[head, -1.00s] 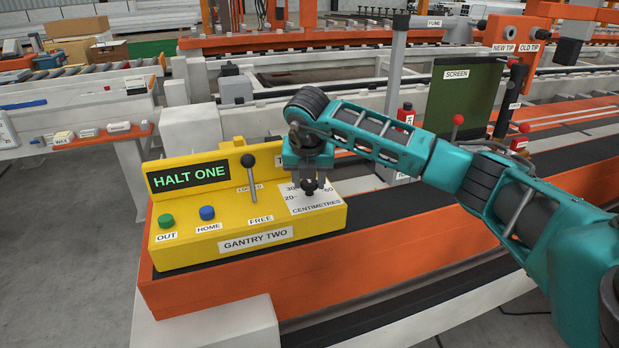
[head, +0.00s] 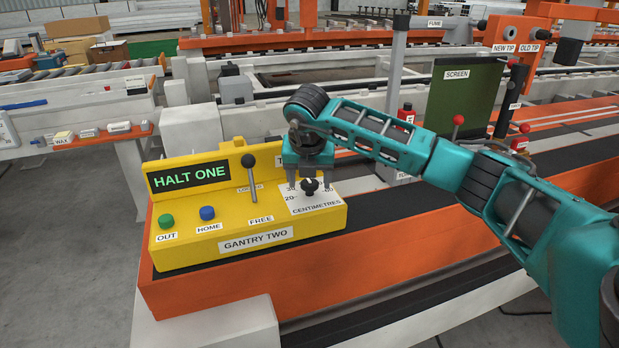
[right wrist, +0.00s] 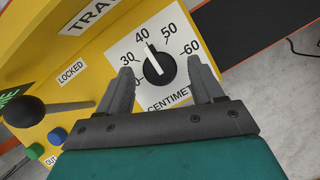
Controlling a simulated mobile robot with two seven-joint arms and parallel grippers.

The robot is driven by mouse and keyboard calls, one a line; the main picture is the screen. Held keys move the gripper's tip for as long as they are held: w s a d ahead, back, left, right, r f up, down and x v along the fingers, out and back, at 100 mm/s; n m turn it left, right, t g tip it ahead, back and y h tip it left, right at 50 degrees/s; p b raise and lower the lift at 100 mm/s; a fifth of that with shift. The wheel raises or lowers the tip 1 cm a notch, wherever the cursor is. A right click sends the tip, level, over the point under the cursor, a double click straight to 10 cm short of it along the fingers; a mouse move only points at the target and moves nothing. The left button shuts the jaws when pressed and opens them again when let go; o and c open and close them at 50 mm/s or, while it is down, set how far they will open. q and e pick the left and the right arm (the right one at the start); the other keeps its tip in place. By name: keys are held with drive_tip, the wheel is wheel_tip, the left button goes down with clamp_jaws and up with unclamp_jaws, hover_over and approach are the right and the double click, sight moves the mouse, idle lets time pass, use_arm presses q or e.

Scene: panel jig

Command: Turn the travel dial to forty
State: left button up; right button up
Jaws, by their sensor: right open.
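The travel dial is a round black knob with a white pointer (right wrist: 157,63) on a white scale plate marked in centimetres. In the right wrist view the pointer lines up with the 40 mark. The dial also shows in the head view (head: 310,187), on the right of the yellow control box (head: 310,226). My right gripper (head: 308,184) is open above the dial. Its two fingers are spread to either side of the knob with gaps between, and nothing is held. My left gripper is out of view.
A black-balled lever (head: 250,178) stands left of the dial between LOCKED and FREE labels. A green button (head: 166,221) and a blue button (head: 207,213) are further left. The black display (head: 188,175) reads HALT ONE. A green screen (head: 464,100) stands behind my right arm.

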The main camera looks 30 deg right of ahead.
drive_tip(key=v, duration=1.2)
drive_tip(key=shift+r+p, duration=0.2)
drive_tip(key=shift+p, duration=0.2)
